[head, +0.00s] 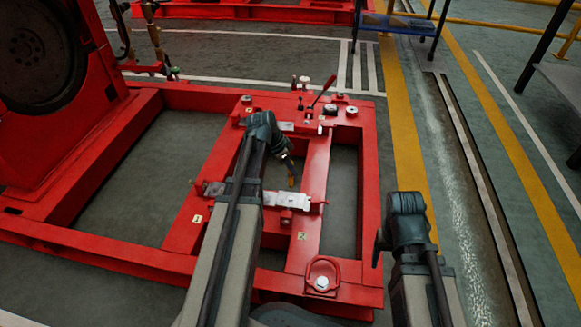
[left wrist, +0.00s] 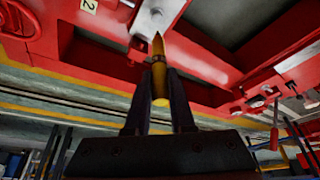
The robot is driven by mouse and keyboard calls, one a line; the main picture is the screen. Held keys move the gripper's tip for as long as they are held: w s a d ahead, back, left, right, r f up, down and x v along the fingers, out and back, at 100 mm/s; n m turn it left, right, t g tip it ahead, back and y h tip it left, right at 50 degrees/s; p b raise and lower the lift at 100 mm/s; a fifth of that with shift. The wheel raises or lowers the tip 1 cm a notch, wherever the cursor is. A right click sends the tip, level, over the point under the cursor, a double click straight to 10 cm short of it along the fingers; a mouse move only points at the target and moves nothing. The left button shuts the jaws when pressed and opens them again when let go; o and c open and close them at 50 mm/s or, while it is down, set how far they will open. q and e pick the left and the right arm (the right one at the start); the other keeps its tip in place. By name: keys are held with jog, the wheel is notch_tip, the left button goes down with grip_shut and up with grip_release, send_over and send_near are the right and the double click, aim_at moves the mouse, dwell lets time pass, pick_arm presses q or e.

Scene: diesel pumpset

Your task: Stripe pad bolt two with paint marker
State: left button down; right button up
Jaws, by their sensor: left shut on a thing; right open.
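My left gripper (head: 289,168) is over the inner opening of the red frame. It is shut on a yellow paint marker (left wrist: 159,72), whose pointed tip stands clear of the fingers. The marker also shows in the head view (head: 292,182). A silver pad (head: 288,200) lies on the red crossbar, just below the marker in the picture. A small tag (head: 301,236) is on the red beam near it; a tag marked 2 (left wrist: 89,6) shows in the left wrist view. My right gripper (head: 379,248) is open, right of the frame.
The red base frame (head: 370,180) has raised beams around open floor. A lifting ring (head: 322,272) is at the near corner.

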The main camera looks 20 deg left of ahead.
aim_at(289, 174)
pick_arm(q)
jog(key=shift+f+b, duration=2.15)
jog(key=shift+f, duration=0.15)
jog(key=shift+w+r, duration=0.1)
jog(key=shift+w, duration=0.05)
jog(key=shift+f, duration=0.2)
jog(key=shift+s+d, duration=0.1)
jog(key=shift+s, duration=0.2)
jog(key=shift+r, duration=0.25)
dwell(0.9)
jog(key=shift+r+p, duration=2.45)
jog(key=shift+p, duration=0.1)
jog(key=shift+r, duration=0.1)
